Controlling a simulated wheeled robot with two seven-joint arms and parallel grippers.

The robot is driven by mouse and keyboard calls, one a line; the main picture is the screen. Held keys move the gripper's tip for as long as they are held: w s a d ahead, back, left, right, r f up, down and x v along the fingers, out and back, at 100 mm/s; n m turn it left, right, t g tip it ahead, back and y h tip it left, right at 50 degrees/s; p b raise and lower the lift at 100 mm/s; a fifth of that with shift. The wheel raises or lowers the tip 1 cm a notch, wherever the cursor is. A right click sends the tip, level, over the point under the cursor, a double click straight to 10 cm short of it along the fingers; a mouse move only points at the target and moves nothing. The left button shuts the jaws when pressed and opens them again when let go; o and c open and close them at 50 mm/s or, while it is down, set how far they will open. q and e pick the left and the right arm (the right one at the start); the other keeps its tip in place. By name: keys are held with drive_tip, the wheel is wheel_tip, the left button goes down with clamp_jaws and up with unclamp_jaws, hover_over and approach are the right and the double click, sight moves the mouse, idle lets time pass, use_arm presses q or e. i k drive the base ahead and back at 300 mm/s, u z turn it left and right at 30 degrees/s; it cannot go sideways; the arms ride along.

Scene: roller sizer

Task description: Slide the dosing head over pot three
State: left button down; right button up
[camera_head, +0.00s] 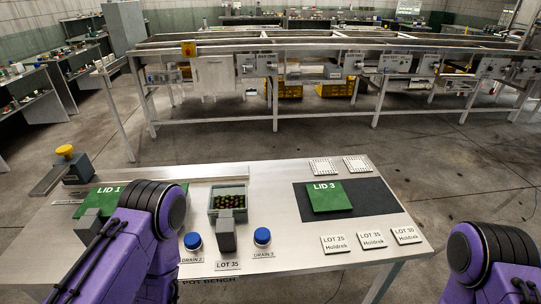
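A dark grey block with a yellow knob, which looks like the dosing head (76,169), sits at the far left of the bench on a pale rail (190,172). An open grey-green pot (213,204) holding dark and coloured beads stands near the bench's middle, right of my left arm. The green LID 1 (108,191) lies at the left below the dosing head, partly hidden by my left arm. The green LID 3 (328,196) lies on a dark mat (372,206) at the right. Only purple links of both my arms show; neither gripper is in view.
Blue knobs (193,241) (262,236) stand by the DRAIN 2 and DRAIN 3 labels, with a grey block (226,238) between them. Several white lot cards (371,238) lie at the front right. White perforated pieces (322,167) lie at the back. A long metal machine (330,42) stands beyond.

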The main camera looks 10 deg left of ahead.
sight(79, 170)
drive_tip(key=u, duration=3.75)
drive_tip(key=i, duration=1.6)
drive_tip(key=z, duration=3.65)
